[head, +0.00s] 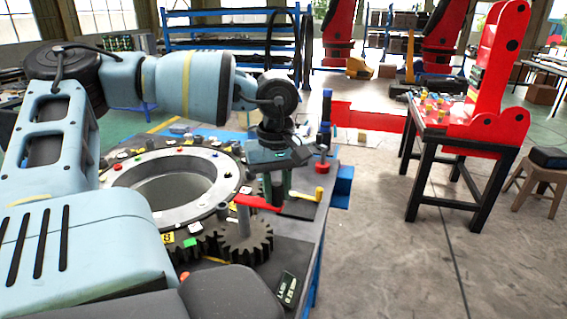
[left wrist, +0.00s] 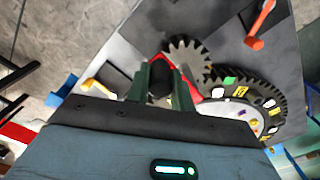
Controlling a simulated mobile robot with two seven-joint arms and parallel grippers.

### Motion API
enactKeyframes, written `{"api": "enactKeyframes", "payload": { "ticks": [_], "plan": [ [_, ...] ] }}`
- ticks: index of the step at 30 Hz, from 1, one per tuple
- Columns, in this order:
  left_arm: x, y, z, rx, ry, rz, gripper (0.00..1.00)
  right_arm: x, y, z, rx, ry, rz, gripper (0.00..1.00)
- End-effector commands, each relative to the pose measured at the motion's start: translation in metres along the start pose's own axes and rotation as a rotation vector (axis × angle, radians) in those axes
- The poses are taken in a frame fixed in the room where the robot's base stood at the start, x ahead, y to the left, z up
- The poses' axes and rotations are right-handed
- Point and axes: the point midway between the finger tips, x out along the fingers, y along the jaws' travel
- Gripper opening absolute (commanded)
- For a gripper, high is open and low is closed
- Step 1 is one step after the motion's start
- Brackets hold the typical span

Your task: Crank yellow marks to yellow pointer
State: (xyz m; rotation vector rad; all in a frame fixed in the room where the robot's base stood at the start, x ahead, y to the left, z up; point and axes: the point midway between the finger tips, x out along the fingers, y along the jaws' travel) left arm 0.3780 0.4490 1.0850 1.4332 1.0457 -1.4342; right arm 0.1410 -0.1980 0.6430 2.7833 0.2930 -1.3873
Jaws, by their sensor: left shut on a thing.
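My left gripper (head: 277,188) is shut on the dark grip (left wrist: 160,85) of the red crank (head: 258,202), with a green finger on each side in the left wrist view. The crank's arm reaches to a small dark pinion (head: 245,243), also seen in the left wrist view (left wrist: 187,57). The pinion sits beside the toothed ring gear (head: 208,226). The ring carries coloured marks, including a yellow mark (head: 167,238) and a green one (head: 190,242); yellow marks also show in the left wrist view (left wrist: 241,91). I cannot make out which part is the yellow pointer. My right gripper is not in view.
A yellow-ended lever (head: 307,195) stands right of the gripper; an orange lever (left wrist: 262,26) shows in the left wrist view. A small display (head: 287,289) lies at the table's front. A red crane (head: 490,90) on a black stand is at right, with clear floor between.

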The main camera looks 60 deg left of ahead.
Motion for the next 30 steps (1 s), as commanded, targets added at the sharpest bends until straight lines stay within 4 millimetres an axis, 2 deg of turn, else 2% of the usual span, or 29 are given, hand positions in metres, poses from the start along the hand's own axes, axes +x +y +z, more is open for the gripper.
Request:
{"api": "enactKeyframes", "payload": {
  "ticks": [8, 9, 13, 23, 26, 30],
  "plan": [
    [0.000, -0.001, 0.001, 0.002, -0.001, -0.003, 0.00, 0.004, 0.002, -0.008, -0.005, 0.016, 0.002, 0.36],
    [0.000, -0.001, 0.001, 0.002, -0.001, -0.003, 0.27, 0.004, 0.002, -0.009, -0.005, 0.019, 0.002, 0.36],
    [0.000, 0.000, 0.000, 0.001, -0.001, -0.002, 0.44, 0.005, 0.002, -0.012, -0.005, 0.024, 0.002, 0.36],
    [-0.002, 0.000, 0.000, 0.000, 0.001, 0.000, 0.45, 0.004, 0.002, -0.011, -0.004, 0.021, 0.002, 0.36],
    [-0.011, 0.001, -0.001, -0.001, 0.003, 0.003, 0.45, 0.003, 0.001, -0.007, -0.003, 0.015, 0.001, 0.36],
    [-0.033, 0.001, -0.001, -0.001, 0.004, 0.002, 0.45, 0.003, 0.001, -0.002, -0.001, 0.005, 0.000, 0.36]
  ]
}}
